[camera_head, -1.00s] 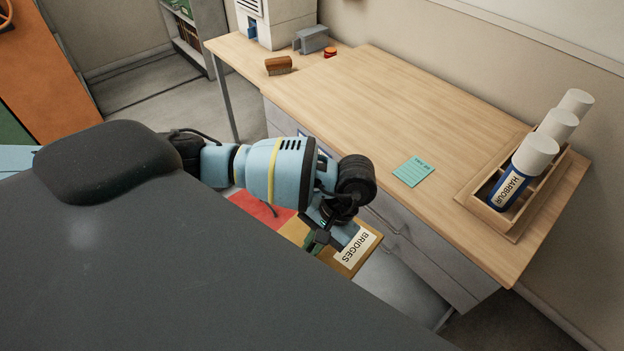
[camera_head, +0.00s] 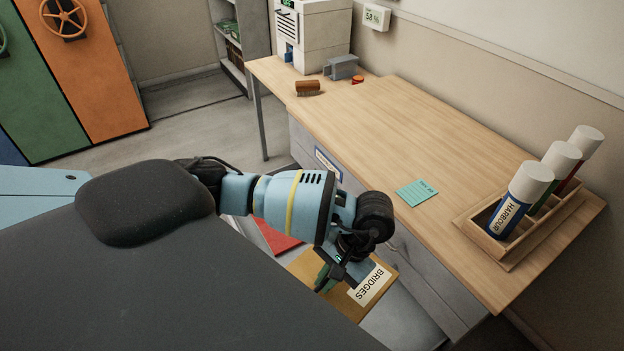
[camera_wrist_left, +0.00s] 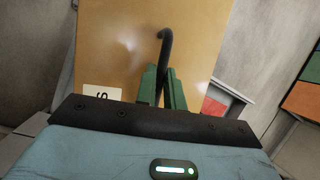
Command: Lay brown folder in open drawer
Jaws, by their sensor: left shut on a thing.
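The brown folder (camera_head: 318,297) has a white label reading BRIDGES. The folder and my arm hide much of the drawer. My right gripper is not in view.
The wooden desk (camera_head: 400,130) stands beside my arm. It bears a teal note (camera_head: 416,193), a rack (camera_head: 510,250) with labelled tubes at the right, and a brown block (camera_head: 307,88) and grey device (camera_head: 342,67) at the far end. Coloured lockers (camera_head: 95,75) stand at left.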

